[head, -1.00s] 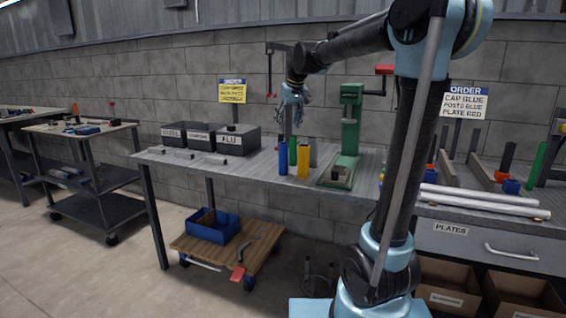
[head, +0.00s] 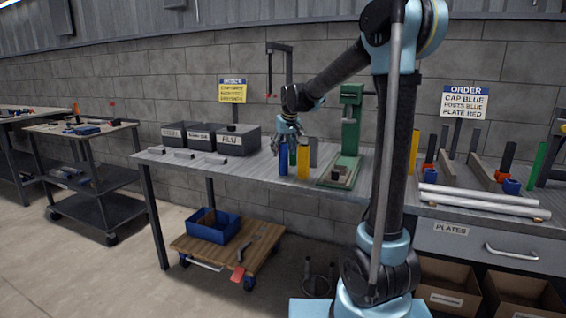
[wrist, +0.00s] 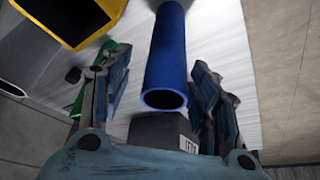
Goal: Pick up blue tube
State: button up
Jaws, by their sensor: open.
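The blue tube (head: 283,160) stands upright on the grey workbench (head: 235,175), left of the yellow tube (head: 303,160). My gripper (head: 287,140) is over the blue tube with its fingers pointing down, level with the tube's upper part. In the wrist view the blue tube (wrist: 166,60) shows its open end between the two fingers of my open gripper (wrist: 150,88). I see space on both sides of the tube, so the fingers do not seem to touch it. The green tube (wrist: 78,100) is partly hidden behind the left finger.
A grey tube (head: 314,152) stands beside the yellow one, and a green press (head: 350,125) is to the right. Labelled dark bins (head: 238,140) stand at the left, with small metal bars (head: 184,154) before them. The bench front left of the tube is clear.

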aim_at(282, 155)
jog(key=shift+s+x, duration=0.15)
jog(key=shift+x, duration=0.75)
jog(key=shift+s+x, duration=0.1)
jog(key=shift+x, duration=0.8)
jog(key=shift+c, duration=0.6)
jog(key=c, duration=1.1)
